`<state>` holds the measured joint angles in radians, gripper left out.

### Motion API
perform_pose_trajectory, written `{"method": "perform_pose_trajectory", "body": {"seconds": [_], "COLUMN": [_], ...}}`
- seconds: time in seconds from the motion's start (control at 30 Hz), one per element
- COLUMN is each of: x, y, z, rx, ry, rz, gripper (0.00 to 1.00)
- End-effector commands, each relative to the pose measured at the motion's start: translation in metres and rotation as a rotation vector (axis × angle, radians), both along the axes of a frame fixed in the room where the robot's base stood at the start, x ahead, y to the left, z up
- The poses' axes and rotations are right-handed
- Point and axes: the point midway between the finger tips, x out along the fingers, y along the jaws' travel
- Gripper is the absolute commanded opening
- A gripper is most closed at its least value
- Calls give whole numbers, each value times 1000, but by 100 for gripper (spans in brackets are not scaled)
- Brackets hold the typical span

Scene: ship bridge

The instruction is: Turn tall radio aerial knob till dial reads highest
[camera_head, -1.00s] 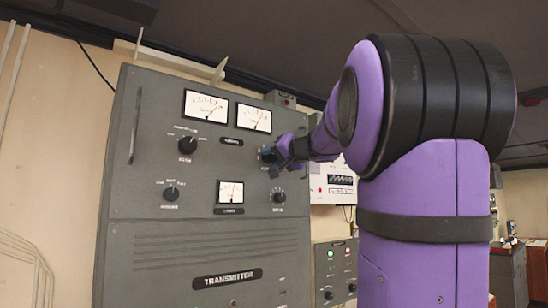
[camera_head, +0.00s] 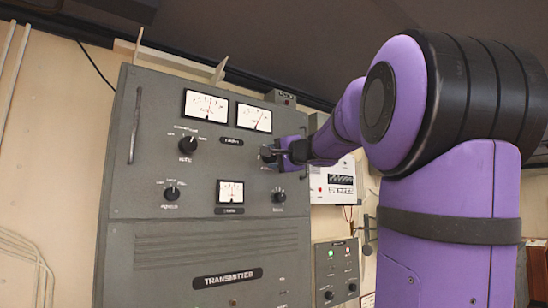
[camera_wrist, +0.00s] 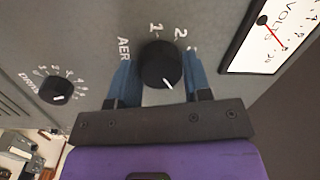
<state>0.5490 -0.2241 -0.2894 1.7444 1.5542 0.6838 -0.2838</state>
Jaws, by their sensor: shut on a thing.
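The tall grey transmitter cabinet (camera_head: 150,215) fills the left and middle of the head view. My gripper (camera_wrist: 160,70) is shut on a round black knob (camera_wrist: 158,60), one blue finger on each side. Lettering beginning "AER" and the numbers 1 and 2 stand around this knob. Its white pointer line points to the lower right in the wrist view. In the head view my gripper hides most of the knob. Three white dials show: upper left (camera_head: 206,105), upper right (camera_head: 254,117) and a small lower one (camera_head: 230,191). Their readings are too small to tell exactly.
A lower knob (camera_head: 278,196) is just below my gripper; it also shows in the wrist view (camera_wrist: 55,90). Two more knobs (camera_head: 188,144) (camera_head: 172,193) sit further left. A "VOLTS" dial (camera_wrist: 268,38) lies close by in the wrist view. A white wall box (camera_head: 336,182) stands right of the cabinet.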

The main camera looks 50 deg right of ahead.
Motion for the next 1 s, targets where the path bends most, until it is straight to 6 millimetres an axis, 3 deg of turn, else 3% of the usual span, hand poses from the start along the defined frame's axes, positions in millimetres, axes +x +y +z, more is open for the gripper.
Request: {"method": "perform_pose_trajectory", "body": {"seconds": [0.67, 0.7, 0.8, 1.0], "x": [0, 0, 0, 0], "y": [0, 0, 0, 0], "z": [-1, -1, -1, 0], "rx": [76, 76, 76, 74], "ry": [-16, -16, -16, -17], "rz": [0, 0, 0, 0], "gripper": [21, 47, 70, 70]}}
